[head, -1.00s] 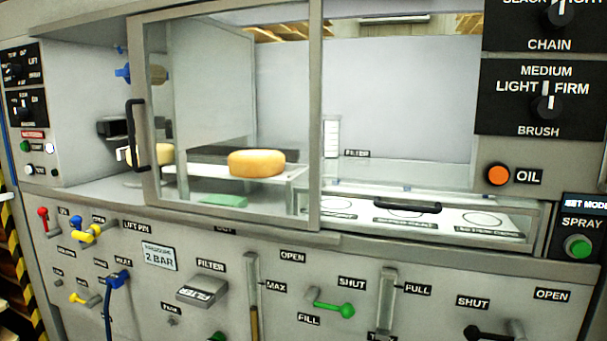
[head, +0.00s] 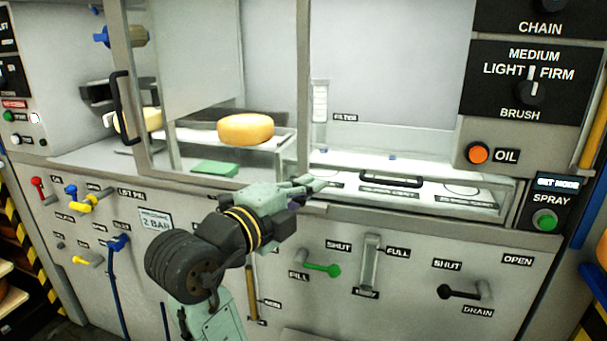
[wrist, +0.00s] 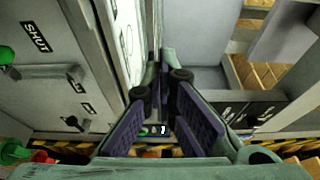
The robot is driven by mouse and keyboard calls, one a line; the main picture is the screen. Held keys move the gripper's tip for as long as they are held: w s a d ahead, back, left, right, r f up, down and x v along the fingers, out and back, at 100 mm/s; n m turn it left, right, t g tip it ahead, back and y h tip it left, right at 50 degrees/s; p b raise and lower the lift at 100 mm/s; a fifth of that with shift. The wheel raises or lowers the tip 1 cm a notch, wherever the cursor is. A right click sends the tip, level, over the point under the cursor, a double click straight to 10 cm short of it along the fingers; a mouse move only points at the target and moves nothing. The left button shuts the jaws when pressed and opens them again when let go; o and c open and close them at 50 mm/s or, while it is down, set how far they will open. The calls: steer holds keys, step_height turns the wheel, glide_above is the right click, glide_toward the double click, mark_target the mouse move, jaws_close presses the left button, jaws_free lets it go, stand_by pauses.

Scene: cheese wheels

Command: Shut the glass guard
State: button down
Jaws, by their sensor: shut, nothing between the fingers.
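The glass guard (head: 210,60) is a clear pane in a grey metal frame with an upright black handle (head: 122,108) on its left side. In the head view it stands across the middle of the bay, with open space left of the handle. My gripper (head: 312,184) is shut and empty, near the guard's lower right corner and below the bay. I cannot tell if it touches the frame. In the wrist view the purple-padded fingers (wrist: 162,88) point along the machine front.
A cheese wheel (head: 246,129) shows through the glass; another cheese (head: 138,121) sits at left. A low clear cover with a black handle (head: 391,181) is right of my gripper. Levers stick out below, including a green one (head: 322,268) and a black one (head: 458,292).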

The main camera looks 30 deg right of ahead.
steer(key=p+x, duration=0.2)
steer(key=x, duration=0.7)
steer(key=shift+r, duration=0.1)
steer(key=w+a+p, duration=0.1)
steer(key=w+a, duration=0.1)
steer(key=a, duration=0.1)
steer(key=shift+w+p, duration=0.25)
steer(key=shift+p, duration=0.15)
steer(key=shift+w+a, duration=0.15)
steer(key=shift+w, duration=0.05)
